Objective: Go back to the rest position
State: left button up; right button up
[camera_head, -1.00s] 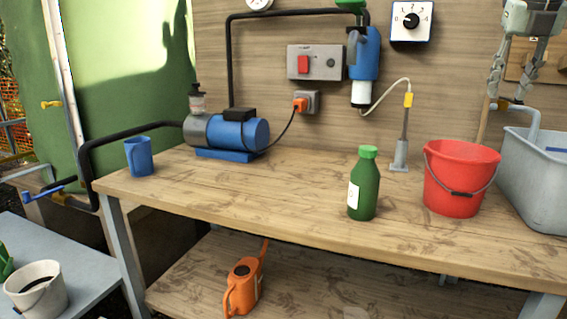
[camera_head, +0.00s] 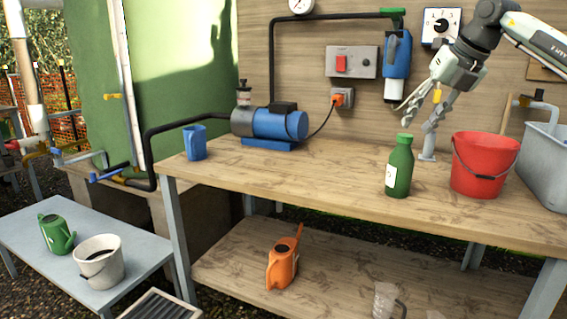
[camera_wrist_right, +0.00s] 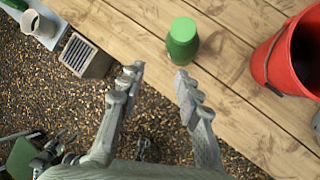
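My right gripper (camera_head: 414,118) is open and empty, its two fingers apart and pointing down above the workbench (camera_head: 300,185). In the head view it appears above the green bottle (camera_head: 399,168) and in front of the wall. In the right wrist view the open fingers (camera_wrist_right: 158,74) have nothing between them. The bottle also shows there (camera_wrist_right: 182,42), upright just beyond the fingertips and apart from them.
A red bucket (camera_head: 482,172) and a grey tub (camera_head: 543,165) stand at the bench's right. A blue cup (camera_head: 195,143) and a blue pump (camera_head: 275,124) stand at its left. An orange watering can (camera_head: 282,268) sits on the lower shelf. The front middle of the bench is clear.

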jog(key=a+f+t+y, duration=0.1)
jog(key=a+f+y, duration=0.3)
jog(key=a, duration=0.7)
jog(key=a+f+m+t+y, duration=0.15)
jog(key=a+y, duration=0.35)
jog(key=a, duration=0.6)
jog(key=a+f+n+y, duration=0.1)
jog(key=a+f+y, duration=0.3)
jog(key=a, duration=0.6)
jog(key=s+d+f+m+t+h, duration=0.3)
jog(key=d+f+m+h, duration=0.55)
jog(key=f+m, duration=0.45)
jog(key=s+d+f+m+t+h, duration=0.35)
jog(key=d+f+m+h, duration=0.45)
jog(key=f+m, duration=0.6)
pick_arm(q)
jog(key=shift+p+x, duration=0.55)
jog(key=shift+x, duration=0.6)
pick_arm(e)
jog(key=s+d+f+m+g, duration=0.1)
jog(key=s+d+f+g, duration=0.1)
jog(key=s+f, duration=0.5)
jog(key=s+d+f+m+g, duration=0.2)
jog(key=s+f+g, duration=0.3)
jog(key=s, duration=0.8)
jog(key=s+d+f+m+g, duration=0.2)
jog(key=s+d+f+g, duration=0.2)
jog(key=s+f, duration=0.6)
jog(key=shift+s, duration=0.45)
